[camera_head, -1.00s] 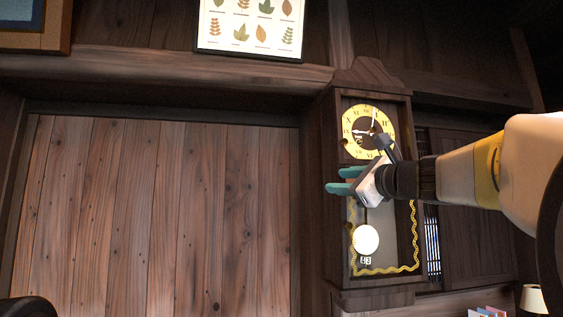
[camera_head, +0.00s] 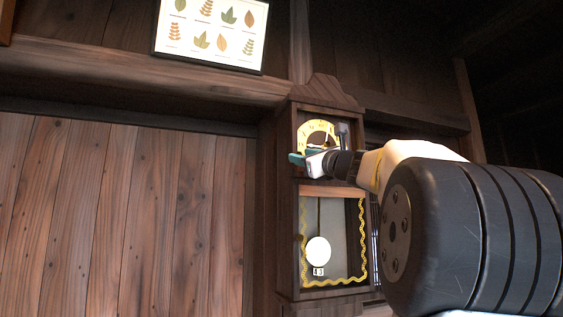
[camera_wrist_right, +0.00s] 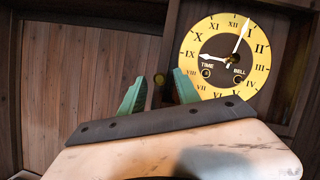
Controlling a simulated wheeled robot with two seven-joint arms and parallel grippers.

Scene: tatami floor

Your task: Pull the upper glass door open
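The dark wooden pendulum clock (camera_head: 284,200) stands against the wall. Its upper part holds the yellow dial (camera_head: 313,128), also in the right wrist view (camera_wrist_right: 248,62). The upper glass is too clear to make out, and I cannot tell whether its door stands ajar. My right gripper (camera_head: 299,158) is at the lower left of the dial. My left gripper is not in view.
Below the dial is the lower compartment with a wavy gold border (camera_head: 334,283) and a white pendulum (camera_head: 318,251). A framed leaf picture (camera_head: 211,33) hangs above left. Plank panelling (camera_head: 120,220) fills the left. My right arm covers the area right of the clock.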

